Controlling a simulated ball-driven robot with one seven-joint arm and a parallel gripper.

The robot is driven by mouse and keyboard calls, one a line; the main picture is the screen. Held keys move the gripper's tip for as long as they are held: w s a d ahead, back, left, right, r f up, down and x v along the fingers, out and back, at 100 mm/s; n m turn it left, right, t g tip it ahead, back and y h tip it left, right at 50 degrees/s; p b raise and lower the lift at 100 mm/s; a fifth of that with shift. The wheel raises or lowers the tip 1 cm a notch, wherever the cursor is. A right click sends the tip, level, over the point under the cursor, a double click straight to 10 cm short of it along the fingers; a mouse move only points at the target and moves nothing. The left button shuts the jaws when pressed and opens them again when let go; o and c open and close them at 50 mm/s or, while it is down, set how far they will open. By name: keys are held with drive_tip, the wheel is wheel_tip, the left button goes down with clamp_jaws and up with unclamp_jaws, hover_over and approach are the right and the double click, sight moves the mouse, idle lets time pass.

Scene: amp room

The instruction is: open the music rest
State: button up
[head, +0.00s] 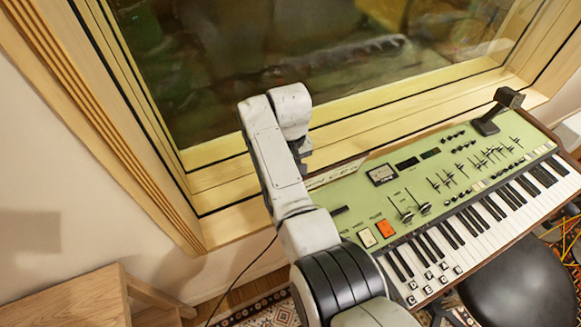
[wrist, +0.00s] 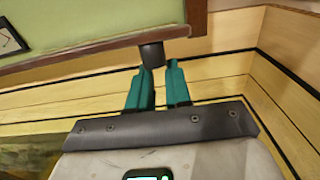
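The green keyboard (head: 455,150) stands under the window, with its keys on the near side. A brown strip with a short dark cylinder (wrist: 152,55) runs along the keyboard's edge in the wrist view. I cannot tell for certain which part is the music rest. My gripper (wrist: 160,72) has two teal fingers, parted with a gap between them and nothing clearly held. The fingertips are close to the dark cylinder; I cannot tell whether they touch it. In the head view my arm hides the fingers behind the keyboard's left rear edge.
The wooden window frame (head: 230,185) is close behind the keyboard. A black angled fitting (head: 487,124) stands at the keyboard's right rear. A black round stool (head: 520,285) is in front at the right. A wooden table (head: 70,300) is at the lower left.

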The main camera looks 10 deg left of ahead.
drive_tip(key=shift+o, duration=0.6)
drive_tip(key=shift+f, duration=0.1)
drive_tip(key=o, duration=0.4)
wheel_tip(320, 180, up, 11)
drive_tip(key=shift+f, duration=0.1)
drive_tip(key=shift+c, duration=0.5)
